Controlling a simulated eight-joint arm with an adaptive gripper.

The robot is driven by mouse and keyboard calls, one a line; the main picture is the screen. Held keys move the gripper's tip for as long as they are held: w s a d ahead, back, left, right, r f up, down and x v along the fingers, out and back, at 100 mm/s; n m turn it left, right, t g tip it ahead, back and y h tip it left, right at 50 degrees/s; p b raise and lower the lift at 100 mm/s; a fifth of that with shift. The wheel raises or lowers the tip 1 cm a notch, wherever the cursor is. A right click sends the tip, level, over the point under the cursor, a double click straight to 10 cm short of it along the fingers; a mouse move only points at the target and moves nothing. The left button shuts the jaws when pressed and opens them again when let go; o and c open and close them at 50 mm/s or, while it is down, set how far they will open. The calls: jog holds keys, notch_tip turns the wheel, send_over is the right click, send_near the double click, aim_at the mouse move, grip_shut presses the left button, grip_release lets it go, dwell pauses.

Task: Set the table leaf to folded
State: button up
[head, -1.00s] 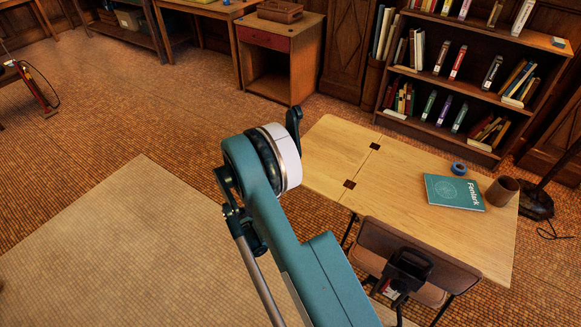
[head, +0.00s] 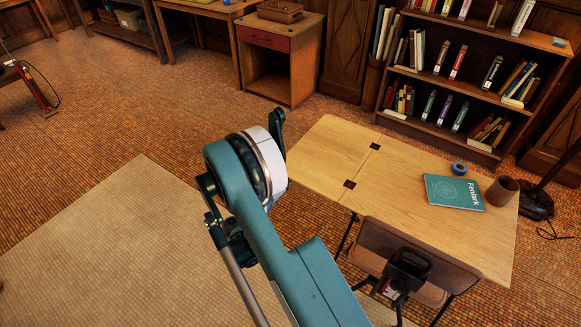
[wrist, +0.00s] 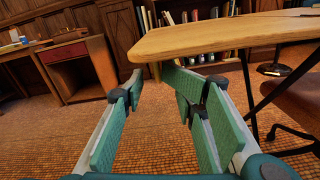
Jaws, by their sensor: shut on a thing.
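The table leaf (head: 326,152) is the left section of the light wood table (head: 430,180). It lies level with the main top, with two dark hinges (head: 349,184) along the seam. In the wrist view, the leaf's near edge and corner (wrist: 190,42) run across the top. My gripper (wrist: 155,80) is at that corner, its green fingers on either side with a gap between the tips. It is shut on the leaf's edge; the exact contact is hard to see. The head view does not show the gripper; my arm covers that area.
A teal book (head: 453,192), a blue tape roll (head: 459,168) and a brown cup (head: 502,190) are on the main top. A chair (head: 420,258) stands at the near side. A bookcase (head: 470,85) is behind. The floor left of the leaf is open.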

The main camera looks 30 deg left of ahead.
jog(key=shift+s, duration=1)
jog(key=shift+r, duration=0.1)
jog(key=shift+r, duration=4.9)
jog(key=shift+s, duration=0.15)
jog(key=s, duration=0.8)
jog(key=shift+s, duration=0.35)
